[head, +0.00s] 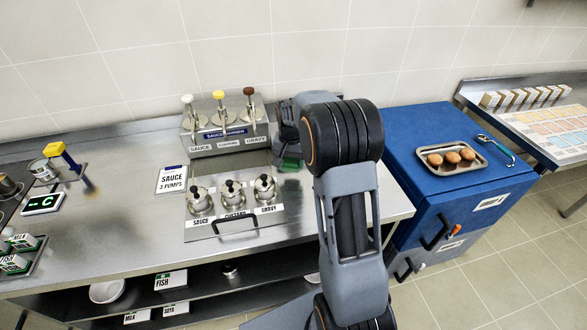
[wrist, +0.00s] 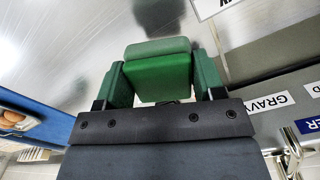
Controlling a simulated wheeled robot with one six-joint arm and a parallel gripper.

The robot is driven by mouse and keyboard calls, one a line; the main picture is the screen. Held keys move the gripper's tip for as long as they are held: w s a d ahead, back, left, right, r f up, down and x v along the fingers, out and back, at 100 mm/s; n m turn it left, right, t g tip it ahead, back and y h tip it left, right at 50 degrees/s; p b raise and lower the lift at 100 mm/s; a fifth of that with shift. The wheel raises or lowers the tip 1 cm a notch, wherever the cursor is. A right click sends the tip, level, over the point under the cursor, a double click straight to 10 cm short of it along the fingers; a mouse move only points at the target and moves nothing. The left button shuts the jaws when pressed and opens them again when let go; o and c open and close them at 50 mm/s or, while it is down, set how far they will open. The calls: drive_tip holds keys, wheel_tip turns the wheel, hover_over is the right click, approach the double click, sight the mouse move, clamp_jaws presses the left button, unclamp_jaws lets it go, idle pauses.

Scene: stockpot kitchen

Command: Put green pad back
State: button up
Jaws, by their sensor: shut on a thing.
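The green pad (wrist: 157,72) sits between the two fingers of my gripper (wrist: 163,84) in the wrist view. The fingers are shut on its sides. In the head view my gripper (head: 288,150) is at the right end of the sauce dispenser, over the steel counter. Only a small dark green part of the pad (head: 291,164) shows there, below the gripper. My arm hides part of the counter to its right. I cannot tell whether the pad touches the counter.
The sauce dispenser (head: 224,133) with its pumps stands to the left of my gripper. Lidded pots (head: 232,193) stand in front of it. Counter at the left centre (head: 125,190) is clear.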

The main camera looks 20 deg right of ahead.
sight(294, 176)
drive_tip(key=shift+d+f, duration=0.45)
drive_tip(key=shift+f, duration=1.7)
drive_tip(key=shift+f, duration=0.1)
drive_tip(key=o, duration=0.9)
